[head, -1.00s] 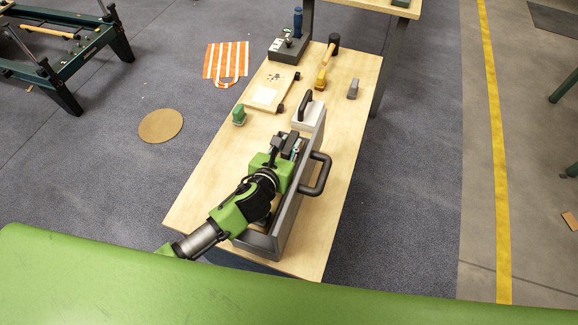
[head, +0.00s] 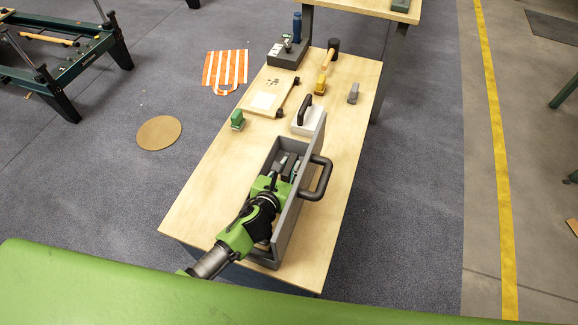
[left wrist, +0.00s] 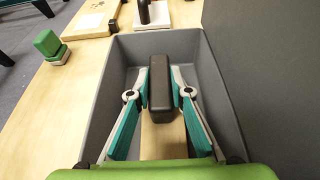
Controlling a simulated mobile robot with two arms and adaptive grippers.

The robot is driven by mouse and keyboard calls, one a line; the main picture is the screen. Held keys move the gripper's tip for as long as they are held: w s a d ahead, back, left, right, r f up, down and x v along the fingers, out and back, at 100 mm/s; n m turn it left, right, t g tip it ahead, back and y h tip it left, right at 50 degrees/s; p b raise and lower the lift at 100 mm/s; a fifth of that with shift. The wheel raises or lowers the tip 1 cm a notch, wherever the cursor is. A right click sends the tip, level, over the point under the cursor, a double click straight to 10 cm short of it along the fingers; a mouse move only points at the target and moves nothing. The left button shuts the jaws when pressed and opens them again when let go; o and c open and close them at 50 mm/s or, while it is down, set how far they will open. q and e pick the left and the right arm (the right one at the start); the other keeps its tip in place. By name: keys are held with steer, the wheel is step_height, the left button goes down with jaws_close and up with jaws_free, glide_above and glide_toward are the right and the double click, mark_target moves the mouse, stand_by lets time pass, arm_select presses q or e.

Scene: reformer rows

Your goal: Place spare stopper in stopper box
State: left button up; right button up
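A dark block (left wrist: 160,85), apparently the spare stopper, stands between the fingers of my left gripper (left wrist: 161,78). The fingertips lie close against both its sides and look closed on it. The gripper reaches down inside a long grey open box (left wrist: 222,75), which I take to be the stopper box. A pale wooden piece (left wrist: 163,140) shows below the block; I cannot tell whether they are joined. In the head view, my left gripper (head: 282,168) is between the walls of the grey box (head: 290,215). The block's underside is hidden. My right gripper is not in view.
A black handle (head: 320,180) sticks out from the box's right wall. Beyond the box are a white block with a black handle (head: 309,119), a green block (head: 237,120), a small grey block (head: 353,93) and a mallet (head: 329,62). The near-left tabletop (head: 205,195) is clear.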

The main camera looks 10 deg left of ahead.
arm_select(q)
steer(key=o, duration=0.3)
steer(key=shift+o, duration=0.2)
steer(key=shift+r, duration=0.1)
steer(key=shift+s+r, duration=0.1)
steer(key=shift+s, duration=0.1)
steer(key=p+v, duration=0.1)
steer(key=v, duration=1)
steer(key=shift+s+a+r, duration=0.1)
steer(key=shift+s, duration=0.15)
stand_by(0.4)
